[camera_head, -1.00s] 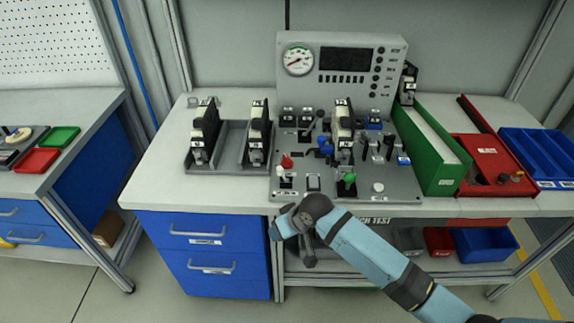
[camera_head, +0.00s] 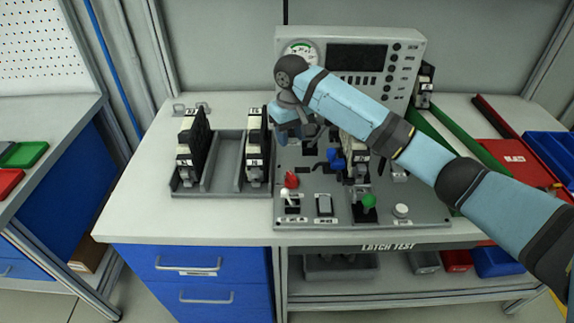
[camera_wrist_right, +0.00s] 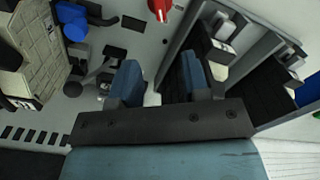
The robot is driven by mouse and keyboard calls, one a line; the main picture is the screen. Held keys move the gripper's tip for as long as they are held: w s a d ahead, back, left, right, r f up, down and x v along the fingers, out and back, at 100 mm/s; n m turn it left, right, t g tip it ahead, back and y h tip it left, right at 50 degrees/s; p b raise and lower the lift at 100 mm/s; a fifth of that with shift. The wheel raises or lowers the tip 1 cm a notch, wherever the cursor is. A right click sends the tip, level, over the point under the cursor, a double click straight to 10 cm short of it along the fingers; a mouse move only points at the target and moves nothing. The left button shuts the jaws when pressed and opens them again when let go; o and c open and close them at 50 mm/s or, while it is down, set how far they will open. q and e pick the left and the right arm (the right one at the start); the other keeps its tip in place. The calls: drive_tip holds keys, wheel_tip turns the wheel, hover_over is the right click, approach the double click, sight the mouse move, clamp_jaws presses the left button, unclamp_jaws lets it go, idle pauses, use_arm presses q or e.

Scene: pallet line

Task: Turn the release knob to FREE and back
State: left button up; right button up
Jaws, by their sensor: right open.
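The latch test panel (camera_head: 285,213) stands on the bench. It carries a red knob (camera_head: 291,180), a blue knob (camera_head: 337,160), a green knob (camera_head: 369,201) and a pale round knob (camera_head: 401,210). The labels are too small to tell which is the release knob. My right gripper (camera_head: 295,138) is open over the panel's upper left part. In the right wrist view the open fingers (camera_wrist_right: 160,78) have nothing between them. A dark lever (camera_wrist_right: 92,78) is just left of one finger; the red knob (camera_wrist_right: 160,8) is farther off. My left gripper is out of view.
A grey rack (camera_head: 224,184) with dark upright units stands left of the panel. Behind is a console (camera_head: 408,45) with a gauge, partly covered by my right arm. The bench's left part is clear.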

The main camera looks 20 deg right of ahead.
hover_over(291, 174)
wheel_tip(291, 174, down, 4)
drive_tip(key=shift+s+f, duration=0.15)
drive_tip(key=shift+f, duration=0.1)
wheel_tip(291, 174, down, 9)
drive_tip(key=shift+r+b, duration=0.1)
drive_tip(key=shift+b, duration=0.25)
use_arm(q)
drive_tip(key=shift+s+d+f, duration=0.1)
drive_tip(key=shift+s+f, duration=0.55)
use_arm(e)
drive_tip(key=shift+c, duration=0.6)
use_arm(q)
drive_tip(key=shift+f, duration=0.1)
use_arm(e)
clamp_jaws()
